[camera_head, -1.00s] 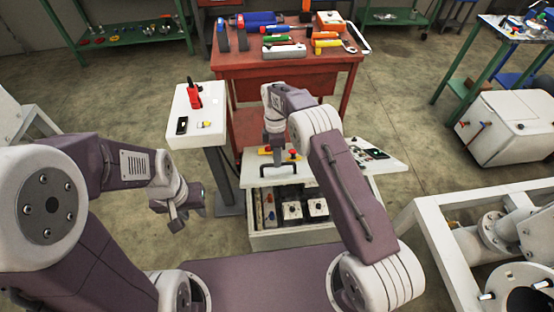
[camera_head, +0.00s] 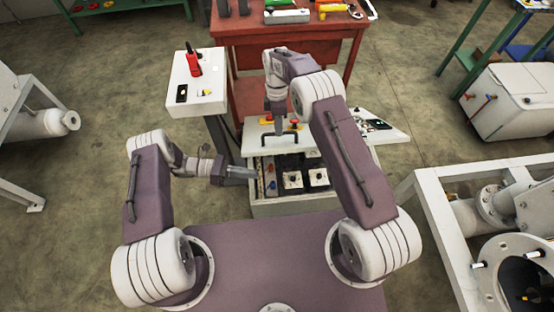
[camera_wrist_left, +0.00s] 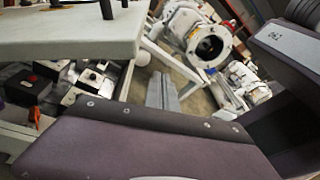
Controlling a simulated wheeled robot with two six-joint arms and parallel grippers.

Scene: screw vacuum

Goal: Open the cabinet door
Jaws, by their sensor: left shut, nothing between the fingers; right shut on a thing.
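The white cabinet (camera_head: 290,208) stands ahead of me. Its door (camera_head: 312,142) is a white panel with a black handle (camera_head: 295,136), raised at the front so that the inside shows. Small white units (camera_head: 292,180) sit inside. My right gripper (camera_head: 277,133) reaches down from above and is shut on the handle, though the contact is partly hidden. My left gripper (camera_head: 250,172) is shut and empty, pointing right at the cabinet's left front edge. In the left wrist view its grey fingers (camera_wrist_left: 161,92) are together, with the door (camera_wrist_left: 75,38) and open interior at left.
A white-topped stand (camera_head: 196,92) with a red device is left of the cabinet. A red workbench (camera_head: 285,32) is behind it. A white frame with pipes (camera_head: 445,215) stands at right. Open floor (camera_head: 80,150) lies on the left.

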